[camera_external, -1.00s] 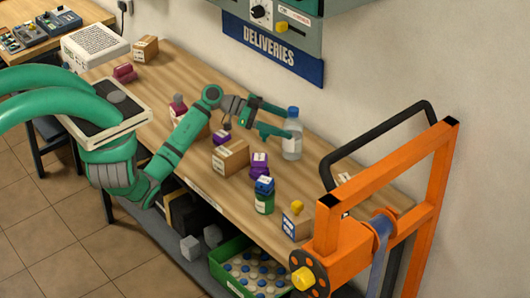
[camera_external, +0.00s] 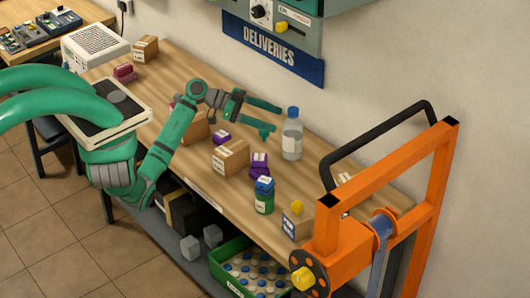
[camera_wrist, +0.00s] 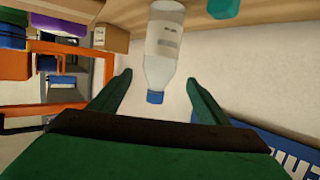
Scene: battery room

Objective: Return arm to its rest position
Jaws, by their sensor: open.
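My gripper (camera_external: 277,119) is open and empty above the wooden table, with its green fingers spread and pointing right. A clear bottle with a blue cap and white label (camera_external: 292,140) stands upright on the table just right of the fingertips, apart from them. In the wrist view my gripper (camera_wrist: 160,85) shows its two fingers wide apart, and the bottle (camera_wrist: 164,45) appears upside down beyond them, not held. My green arm reaches over the table from the left.
Small boxes (camera_external: 230,157), purple items (camera_external: 259,164) and a green jar with a blue lid (camera_external: 264,196) stand below the gripper. An orange frame (camera_external: 390,180) stands at right. The DELIVERIES sign (camera_external: 270,48) hangs on the wall. A green crate (camera_external: 228,251) sits below the table.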

